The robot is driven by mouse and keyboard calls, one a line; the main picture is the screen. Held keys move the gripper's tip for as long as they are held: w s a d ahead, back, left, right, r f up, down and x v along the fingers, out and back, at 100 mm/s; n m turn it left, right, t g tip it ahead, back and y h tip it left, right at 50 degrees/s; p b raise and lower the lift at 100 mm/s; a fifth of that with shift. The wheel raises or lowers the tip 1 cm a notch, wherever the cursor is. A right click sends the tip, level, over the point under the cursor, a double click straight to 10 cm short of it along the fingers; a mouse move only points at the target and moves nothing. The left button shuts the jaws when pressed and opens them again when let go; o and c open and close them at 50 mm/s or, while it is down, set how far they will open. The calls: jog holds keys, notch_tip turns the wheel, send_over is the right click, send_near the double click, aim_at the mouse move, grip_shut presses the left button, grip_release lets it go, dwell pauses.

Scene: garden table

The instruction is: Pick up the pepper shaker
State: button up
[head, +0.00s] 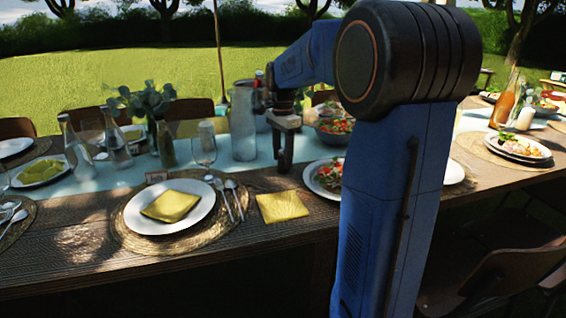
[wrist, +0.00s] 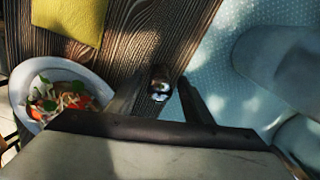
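A small shaker with a shiny metal top and dark sides (wrist: 160,82), likely the pepper shaker, stands on the dark wood in the wrist view. I see it from above. My gripper (wrist: 160,100) is open, with one finger on each side of the shaker and narrow gaps visible. In the head view my gripper (head: 284,158) points down over the table near the runner's edge, and I cannot make out the shaker there.
A grey pitcher (head: 243,125) stands close to my gripper on the pale blue runner (wrist: 215,80). A salad plate (wrist: 91,77) and a yellow napkin (head: 281,207) lie nearby. A wine glass (head: 203,149) stands to the left.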

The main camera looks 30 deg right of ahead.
jog(key=c, duration=0.9)
